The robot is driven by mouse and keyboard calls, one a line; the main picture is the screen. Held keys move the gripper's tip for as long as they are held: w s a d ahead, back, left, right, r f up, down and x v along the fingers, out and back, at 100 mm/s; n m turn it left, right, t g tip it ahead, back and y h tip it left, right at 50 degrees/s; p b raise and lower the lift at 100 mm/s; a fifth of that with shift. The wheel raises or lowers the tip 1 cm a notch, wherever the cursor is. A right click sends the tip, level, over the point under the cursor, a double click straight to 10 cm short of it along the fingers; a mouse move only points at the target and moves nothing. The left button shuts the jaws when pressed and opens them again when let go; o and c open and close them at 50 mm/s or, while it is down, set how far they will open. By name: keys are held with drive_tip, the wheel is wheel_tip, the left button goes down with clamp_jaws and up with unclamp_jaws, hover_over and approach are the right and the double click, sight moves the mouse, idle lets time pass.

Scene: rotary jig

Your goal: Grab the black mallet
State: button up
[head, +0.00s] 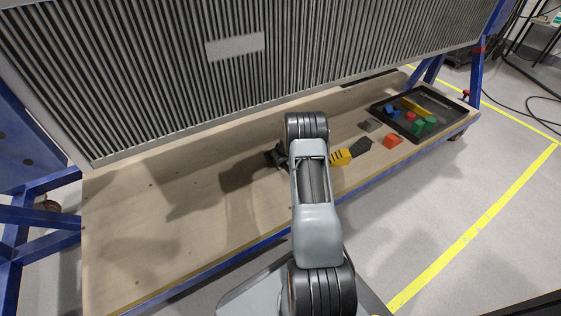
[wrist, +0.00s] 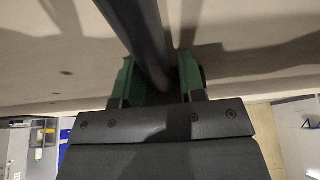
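The black mallet shows in the wrist view as a dark round shaft (wrist: 138,30) running from the top edge down between my fingers. My gripper (wrist: 157,65) has green-lined fingers on either side of the shaft. The fingers look open, with a narrow gap beside the shaft at the tips. In the head view my arm hides most of this spot. Only a dark piece shows left of the arm, and I cannot tell whether it is mallet or gripper. The mallet's head is not clearly visible.
The wooden shelf (head: 130,230) lies under a ribbed panel (head: 200,90). Right of my arm are a yellow-and-black object (head: 341,157), an orange block (head: 392,141) and a grey block (head: 369,125). A black tray (head: 448,99) holds several coloured pieces. The shelf's left side is clear.

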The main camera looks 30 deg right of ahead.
clamp_jaws()
idle(0.3)
